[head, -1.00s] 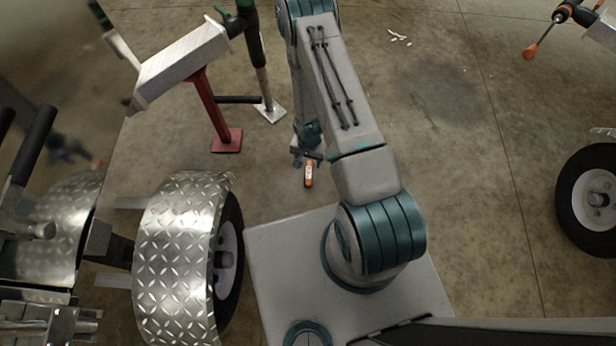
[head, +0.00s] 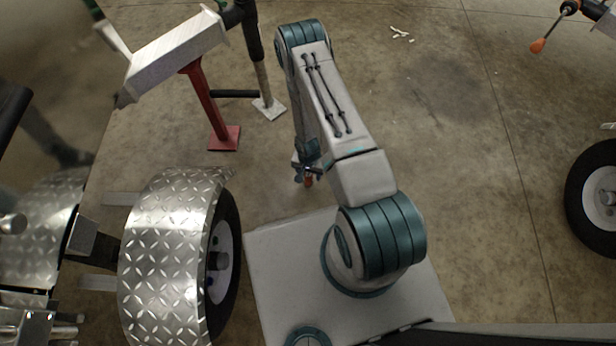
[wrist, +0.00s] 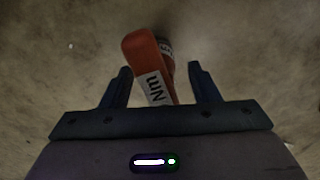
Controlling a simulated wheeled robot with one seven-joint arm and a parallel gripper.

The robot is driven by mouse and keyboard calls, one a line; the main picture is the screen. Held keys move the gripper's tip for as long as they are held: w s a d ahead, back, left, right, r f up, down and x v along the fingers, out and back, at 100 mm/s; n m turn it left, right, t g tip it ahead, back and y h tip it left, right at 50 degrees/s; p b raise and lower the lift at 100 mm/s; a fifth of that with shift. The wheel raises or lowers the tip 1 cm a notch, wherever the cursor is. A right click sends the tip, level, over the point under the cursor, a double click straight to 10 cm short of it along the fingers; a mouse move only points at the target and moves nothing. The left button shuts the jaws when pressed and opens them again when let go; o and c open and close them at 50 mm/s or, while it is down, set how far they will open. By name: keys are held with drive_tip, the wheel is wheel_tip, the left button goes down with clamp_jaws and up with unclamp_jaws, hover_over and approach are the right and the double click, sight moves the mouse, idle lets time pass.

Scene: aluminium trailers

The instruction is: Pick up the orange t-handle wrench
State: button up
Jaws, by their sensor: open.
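The orange t-handle wrench (wrist: 144,58) shows in the wrist view as an orange body with a white label marked "Nm". It lies between and just beyond my gripper's two dark fingers, with a gap on each side. My gripper (wrist: 160,82) is open and not closed on it. In the head view a small orange part of the wrench (head: 308,181) shows beside my gripper (head: 306,170), low over the concrete floor. The gripper and arm hide most of it there. Its lower end is hidden behind the gripper body in the wrist view.
A trailer wheel with a diamond-plate fender (head: 165,255) stands to the left. A red jack stand (head: 212,115) and a post with a pale foot (head: 268,108) stand behind it. Another wheel (head: 600,200) is at the right edge. Floor to the right of my arm is mostly clear.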

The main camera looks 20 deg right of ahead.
drive_tip(key=shift+r, duration=0.1)
clamp_jaws()
